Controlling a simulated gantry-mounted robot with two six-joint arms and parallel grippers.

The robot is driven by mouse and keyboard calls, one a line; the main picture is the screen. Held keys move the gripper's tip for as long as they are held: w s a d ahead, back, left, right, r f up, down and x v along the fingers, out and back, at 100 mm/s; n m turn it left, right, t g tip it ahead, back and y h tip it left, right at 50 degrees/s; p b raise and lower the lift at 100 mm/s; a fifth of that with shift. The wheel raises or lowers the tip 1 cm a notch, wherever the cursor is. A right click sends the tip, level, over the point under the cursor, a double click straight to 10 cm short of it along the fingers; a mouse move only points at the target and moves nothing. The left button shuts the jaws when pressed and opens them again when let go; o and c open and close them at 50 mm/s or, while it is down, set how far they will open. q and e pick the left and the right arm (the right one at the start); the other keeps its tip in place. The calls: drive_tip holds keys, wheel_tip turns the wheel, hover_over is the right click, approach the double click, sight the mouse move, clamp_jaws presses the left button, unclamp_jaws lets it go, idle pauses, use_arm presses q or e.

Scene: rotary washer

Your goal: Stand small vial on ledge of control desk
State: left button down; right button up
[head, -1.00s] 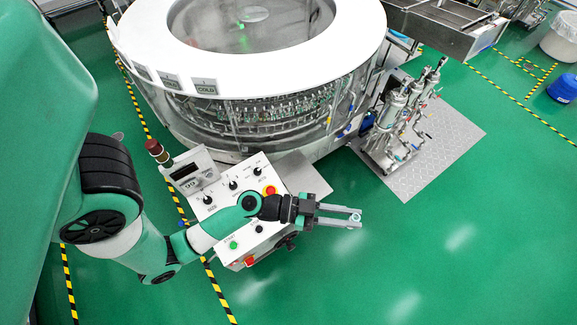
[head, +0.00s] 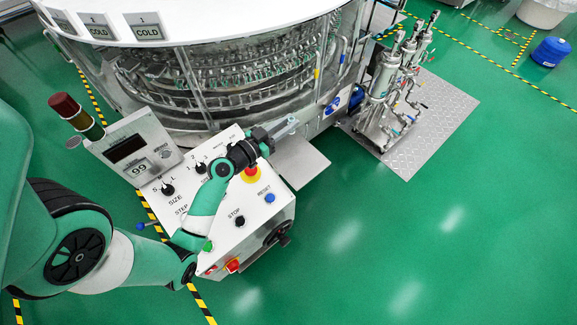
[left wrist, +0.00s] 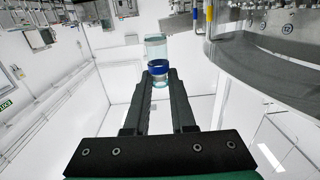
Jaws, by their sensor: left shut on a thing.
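The small vial (left wrist: 156,48) is clear glass with a blue band and shows in the left wrist view. My left gripper (left wrist: 160,77) is shut on it at the fingertips, and the clear part extends beyond them. In the head view my left gripper (head: 285,127) is above the far right edge of the white control desk (head: 262,216), close to the washer. The vial is too small to make out clearly there. A bare grey plate (head: 303,166) lies to the right of the desk, below the gripper in the picture. My right gripper is not in view.
The rotary washer (head: 160,95) with its glass side stands behind the desk. A display box (head: 140,148) and a red-topped signal light (head: 72,112) are at the desk's left. Metal pumps (head: 385,90) stand on a floor plate at right.

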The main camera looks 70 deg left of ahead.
use_arm(q)
drive_tip(key=s+a+f+n+g+y+b, duration=0.2)
drive_tip(key=s+a+f+y+b, duration=0.1)
drive_tip(key=a+f+b, duration=0.3)
drive_tip(key=w+d+f, duration=0.2)
drive_tip(key=w+f, duration=0.1)
drive_tip(key=w+d+f+p, duration=0.1)
drive_tip(key=w+d+f, duration=0.1)
drive_tip(key=w+f, duration=0.1)
drive_tip(key=w+d+f, duration=0.2)
drive_tip(key=w+f, duration=0.1)
drive_tip(key=shift+w+d+f+p, duration=0.1)
drive_tip(key=shift+w+p, duration=0.2)
drive_tip(key=shift+w, duration=0.05)
drive_tip(key=shift+w+d+f, duration=0.2)
drive_tip(key=shift+w+f, duration=0.1)
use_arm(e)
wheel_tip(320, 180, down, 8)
